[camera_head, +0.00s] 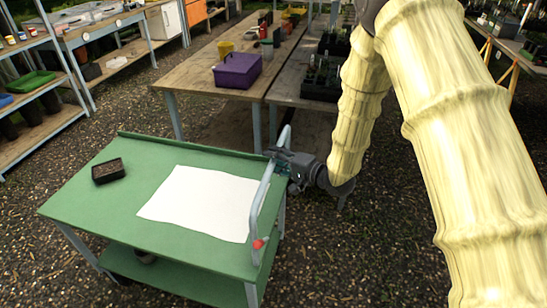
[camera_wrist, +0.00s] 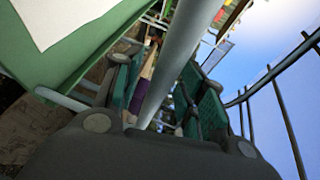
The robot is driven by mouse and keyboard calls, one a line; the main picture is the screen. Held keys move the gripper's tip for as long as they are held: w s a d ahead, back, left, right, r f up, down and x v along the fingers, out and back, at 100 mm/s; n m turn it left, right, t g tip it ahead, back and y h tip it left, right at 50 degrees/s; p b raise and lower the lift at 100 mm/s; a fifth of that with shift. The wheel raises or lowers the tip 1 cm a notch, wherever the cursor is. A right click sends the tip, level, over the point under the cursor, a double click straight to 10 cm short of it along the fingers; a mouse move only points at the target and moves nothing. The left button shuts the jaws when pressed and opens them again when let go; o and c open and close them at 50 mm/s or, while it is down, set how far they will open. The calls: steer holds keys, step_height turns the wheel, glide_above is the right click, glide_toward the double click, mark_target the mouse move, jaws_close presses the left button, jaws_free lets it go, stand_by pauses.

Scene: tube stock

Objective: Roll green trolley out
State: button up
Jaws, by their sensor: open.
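The green trolley (camera_head: 105,202) stands on the gravel at the lower left in the head view, with a lower shelf below its top. Its pale grey push handle (camera_head: 262,195) runs along the right end, with a red knob (camera_head: 258,244) near the front. My gripper (camera_head: 281,165) is at the handle's middle to far part, coming from the right. In the wrist view, the handle bar (camera_wrist: 183,48) passes between the two open fingers of my gripper (camera_wrist: 165,90). Whether either finger touches the bar, I cannot tell.
A white sheet (camera_head: 205,202) and a small dark tray (camera_head: 109,171) lie on the trolley. Wooden tables with a purple box (camera_head: 237,70) stand behind it. Shelving (camera_head: 40,110) stands at the left. Gravel is open in front and at the right.

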steer(key=shift+w+a, duration=0.2)
steer(key=shift+a, duration=0.05)
steer(key=shift+c, duration=0.2)
jaws_close()
